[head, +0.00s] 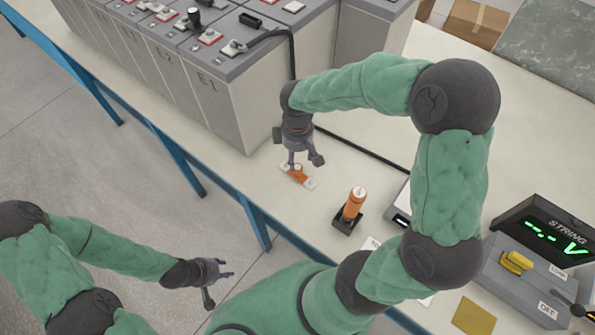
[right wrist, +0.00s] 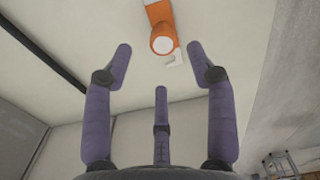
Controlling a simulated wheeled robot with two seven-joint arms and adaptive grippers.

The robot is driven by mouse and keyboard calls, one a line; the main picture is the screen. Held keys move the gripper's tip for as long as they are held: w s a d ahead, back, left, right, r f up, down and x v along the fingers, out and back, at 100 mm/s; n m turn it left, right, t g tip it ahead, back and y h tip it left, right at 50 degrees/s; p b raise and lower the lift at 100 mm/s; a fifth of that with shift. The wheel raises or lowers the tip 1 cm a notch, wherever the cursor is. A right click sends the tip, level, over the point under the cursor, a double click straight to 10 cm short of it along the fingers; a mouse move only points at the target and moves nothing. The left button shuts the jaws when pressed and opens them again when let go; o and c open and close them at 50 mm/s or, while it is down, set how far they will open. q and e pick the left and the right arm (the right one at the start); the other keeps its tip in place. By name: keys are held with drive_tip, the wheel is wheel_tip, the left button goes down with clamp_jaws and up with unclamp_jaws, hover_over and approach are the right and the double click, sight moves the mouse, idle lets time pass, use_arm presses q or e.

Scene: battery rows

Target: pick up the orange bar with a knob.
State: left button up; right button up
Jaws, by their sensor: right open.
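The orange bar with a knob (head: 297,174) lies on the pale table in the head view, in front of the battery block. It has pale ends and an orange middle. In the right wrist view the orange bar (right wrist: 160,15) is at the top, its round white-topped knob facing the camera. My right gripper (head: 299,160) is above the bar, pointing down, and partly covers it. In the right wrist view its fingers (right wrist: 158,55) are spread and empty, and the knob appears just beyond their tips. My left gripper (head: 222,283) is over the floor, away from the table, fingers spread and empty.
A row of grey batteries (head: 227,92) stands behind the bar. An orange cylinder in a black stand (head: 351,209) is to the right. A black cable (head: 362,148) crosses the table. A string voltage meter (head: 540,250) sits at the right, with a yellow square (head: 474,315) nearby.

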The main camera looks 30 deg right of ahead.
sight(297, 167)
drive_tip(key=shift+f, duration=0.65)
drive_tip(key=f, duration=0.1)
drive_tip(key=f+b, duration=0.1)
drive_tip(key=f, duration=0.1)
drive_tip(key=f+b, duration=0.1)
drive_tip(key=shift+s+a+f, duration=0.15)
drive_tip(key=shift+s+a, duration=0.05)
drive_tip(key=shift+s, duration=0.15)
drive_tip(key=shift+f+b, duration=0.4)
drive_tip(key=shift+f, duration=0.05)
clamp_jaws()
